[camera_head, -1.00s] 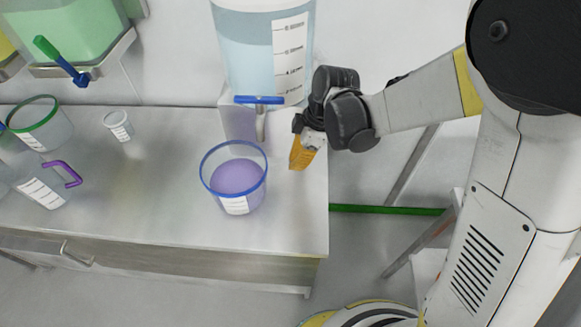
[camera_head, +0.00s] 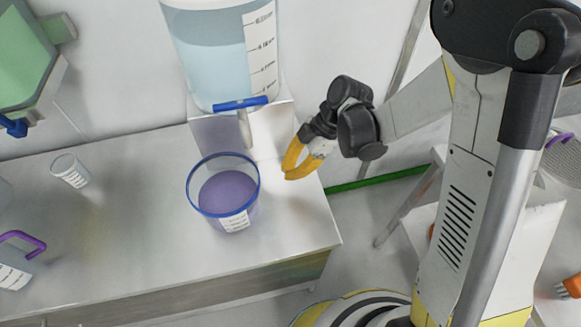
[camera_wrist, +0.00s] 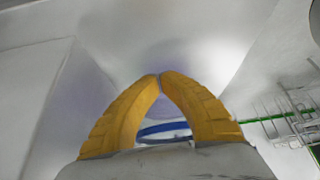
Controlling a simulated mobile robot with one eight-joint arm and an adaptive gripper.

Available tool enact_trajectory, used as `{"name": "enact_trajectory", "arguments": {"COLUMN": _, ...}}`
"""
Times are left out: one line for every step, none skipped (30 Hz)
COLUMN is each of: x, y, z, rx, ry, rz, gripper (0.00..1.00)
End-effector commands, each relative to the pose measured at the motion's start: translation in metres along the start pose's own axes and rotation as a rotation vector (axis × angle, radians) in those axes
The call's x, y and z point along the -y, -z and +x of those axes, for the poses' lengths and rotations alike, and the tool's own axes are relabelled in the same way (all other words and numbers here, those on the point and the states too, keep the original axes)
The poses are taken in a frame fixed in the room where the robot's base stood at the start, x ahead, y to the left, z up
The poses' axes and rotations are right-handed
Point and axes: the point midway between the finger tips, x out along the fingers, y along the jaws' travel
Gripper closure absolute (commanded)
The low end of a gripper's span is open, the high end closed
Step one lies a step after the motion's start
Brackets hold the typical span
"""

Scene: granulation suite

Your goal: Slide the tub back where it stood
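A clear tub with a blue rim (camera_head: 223,192) stands upright on the steel bench, with purple contents and a white label on its front. It is just in front of a blue-handled tap (camera_head: 241,112). My gripper (camera_head: 287,172) is to the right of the tub, apart from it, over the bench's right end. In the wrist view the yellow fingertips (camera_wrist: 160,76) meet with nothing between them. Part of the blue rim (camera_wrist: 163,131) shows through the gap behind the tips.
A large tank (camera_head: 215,60) of pale blue liquid stands behind the tub. A small labelled cup (camera_head: 70,172) and a purple-handled container (camera_head: 14,272) are to the left. The bench (camera_head: 120,225) is clear between them and the tub. Its right edge is near my gripper.

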Motion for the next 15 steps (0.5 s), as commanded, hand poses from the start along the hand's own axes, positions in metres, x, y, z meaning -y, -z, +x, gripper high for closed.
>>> {"name": "enact_trajectory", "arguments": {"x": 0.001, "y": -0.002, "z": 0.016, "rx": 0.000, "ry": 0.002, "rz": -0.003, "gripper": 1.00}}
{"name": "enact_trajectory", "arguments": {"x": 0.000, "y": -0.002, "z": 0.022, "rx": 0.000, "ry": 0.002, "rz": -0.003, "gripper": 1.00}}
{"name": "enact_trajectory", "arguments": {"x": 0.000, "y": -0.002, "z": 0.031, "rx": 0.000, "ry": 0.002, "rz": -0.002, "gripper": 1.00}}
{"name": "enact_trajectory", "arguments": {"x": 0.001, "y": -0.002, "z": 0.038, "rx": 0.000, "ry": 0.002, "rz": -0.002, "gripper": 1.00}}
{"name": "enact_trajectory", "arguments": {"x": 0.000, "y": -0.002, "z": 0.044, "rx": 0.000, "ry": 0.001, "rz": -0.002, "gripper": 1.00}}
{"name": "enact_trajectory", "arguments": {"x": 0.000, "y": -0.002, "z": 0.052, "rx": 0.000, "ry": 0.001, "rz": -0.002, "gripper": 1.00}}
{"name": "enact_trajectory", "arguments": {"x": 0.000, "y": -0.002, "z": 0.058, "rx": 0.000, "ry": 0.001, "rz": -0.002, "gripper": 1.00}}
{"name": "enact_trajectory", "arguments": {"x": 0.000, "y": 0.001, "z": 0.062, "rx": 0.000, "ry": 0.001, "rz": -0.002, "gripper": 1.00}}
{"name": "enact_trajectory", "arguments": {"x": 0.001, "y": 0.009, "z": 0.063, "rx": 0.000, "ry": 0.002, "rz": -0.004, "gripper": 1.00}}
{"name": "enact_trajectory", "arguments": {"x": 0.001, "y": 0.013, "z": 0.065, "rx": 0.000, "ry": 0.002, "rz": -0.004, "gripper": 1.00}}
{"name": "enact_trajectory", "arguments": {"x": 0.001, "y": 0.017, "z": 0.067, "rx": 0.000, "ry": 0.002, "rz": -0.003, "gripper": 1.00}}
{"name": "enact_trajectory", "arguments": {"x": 0.001, "y": 0.021, "z": 0.069, "rx": 0.000, "ry": 0.001, "rz": -0.002, "gripper": 1.00}}
{"name": "enact_trajectory", "arguments": {"x": 0.001, "y": 0.024, "z": 0.070, "rx": 0.000, "ry": 0.001, "rz": -0.003, "gripper": 1.00}}
{"name": "enact_trajectory", "arguments": {"x": 0.001, "y": 0.026, "z": 0.072, "rx": 0.000, "ry": 0.001, "rz": -0.002, "gripper": 1.00}}
{"name": "enact_trajectory", "arguments": {"x": 0.000, "y": 0.029, "z": 0.073, "rx": 0.000, "ry": 0.001, "rz": -0.001, "gripper": 1.00}}
